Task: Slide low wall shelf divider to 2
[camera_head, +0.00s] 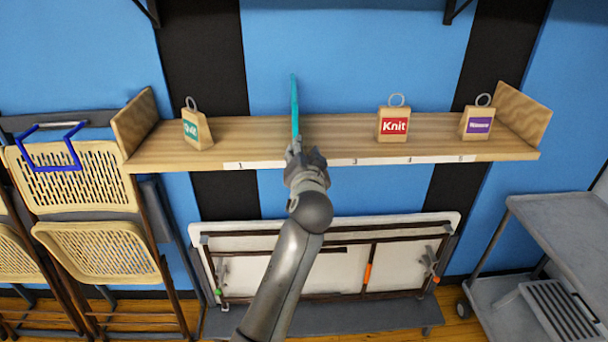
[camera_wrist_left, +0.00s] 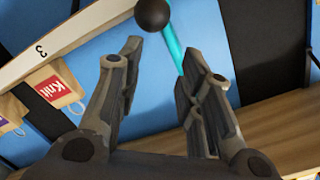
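The teal divider (camera_head: 295,104) stands upright on the low wall shelf (camera_head: 345,128), between the marks 1 and 3 on the white front strip (camera_head: 383,160). My left gripper (camera_head: 301,147) is at the shelf's front edge, just in front of the divider, and hides the strip there; no 2 is visible. In the left wrist view the gripper (camera_wrist_left: 163,55) is open. The divider's black ball knob (camera_wrist_left: 153,14) and teal edge (camera_wrist_left: 172,48) show beyond and between the fingertips. I cannot tell whether they touch. My right gripper is not in view.
A teal-labelled block (camera_head: 195,128) stands left of the divider. The Knit block (camera_head: 394,125) and a purple-labelled block (camera_head: 478,122) stand to its right. Folded chairs (camera_head: 88,190) are at left, a grey cart (camera_head: 560,235) at right, a white folded table (camera_head: 400,275) below.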

